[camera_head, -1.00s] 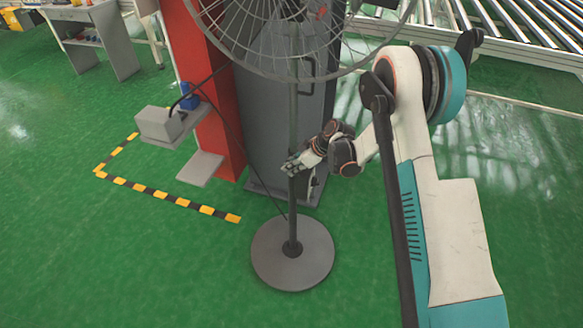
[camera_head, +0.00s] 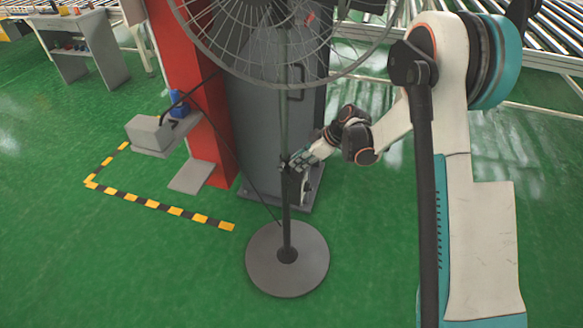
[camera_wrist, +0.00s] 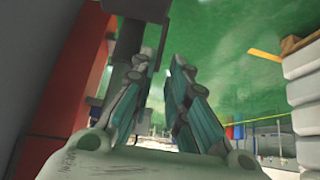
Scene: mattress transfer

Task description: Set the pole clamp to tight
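The fan's upright pole (camera_head: 285,210) stands on a round grey base (camera_head: 287,275). My gripper (camera_head: 292,162) is at the pole's right side, around mid-height, where the thin upper tube meets the thicker lower tube. In the wrist view, my gripper (camera_wrist: 162,60) has its two fingers apart, with green floor showing between them. A dark grey pole part (camera_wrist: 127,45), apparently at the clamp, lies beside and partly behind the left finger. The clamp's knob or lever and its setting cannot be made out. Contact with the pole cannot be told.
The wire fan cage (camera_head: 270,40) hangs above my gripper. A grey cabinet (camera_head: 265,130) and a red column (camera_head: 180,70) stand close behind the pole. A black cable (camera_head: 225,135) runs to a grey box (camera_head: 148,133). Green floor is clear around the base.

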